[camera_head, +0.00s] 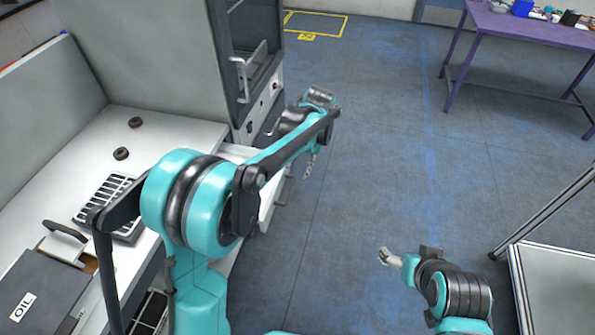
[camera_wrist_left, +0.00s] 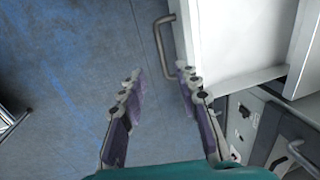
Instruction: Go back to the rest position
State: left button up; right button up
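My left arm reaches out over the white workbench in the head view, and its gripper (camera_head: 311,165) hangs over the floor just beyond the bench edge, mostly hidden by the arm. In the left wrist view its two fingers (camera_wrist_left: 163,88) are spread apart with nothing between them. A white drawer (camera_wrist_left: 232,35) stands pulled out beside it, and the drawer's grey handle (camera_wrist_left: 160,40) is close to the fingers but outside them. My right gripper (camera_head: 389,257) is low over the open floor, small in view; its opening cannot be made out.
A bench (camera_head: 165,130) with two dark rings, a slotted tray and an oil box (camera_head: 42,290) is at left. A tall grey machine (camera_head: 165,55) stands on it. A purple table (camera_head: 535,27) is at the back right, and a metal-framed stand (camera_head: 555,285) at right. The middle floor is clear.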

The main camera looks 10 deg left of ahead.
dwell(0.5)
pick_arm(q)
jog(key=s+a+r+t+h, duration=0.1)
jog(key=s+a+r+t, duration=0.25)
jog(key=s+r, duration=0.6)
jog(key=s+a+f+t, duration=0.1)
jog(key=s+f, duration=0.1)
jog(key=s, duration=0.5)
jog(key=s+a+f+t+h, duration=0.1)
jog(key=s+f+t, duration=0.1)
jog(key=s, duration=0.6)
jog(key=shift+s+a+f+n, duration=0.15)
jog(key=shift+s+a+n, duration=0.15)
jog(key=shift+a+n, duration=0.1)
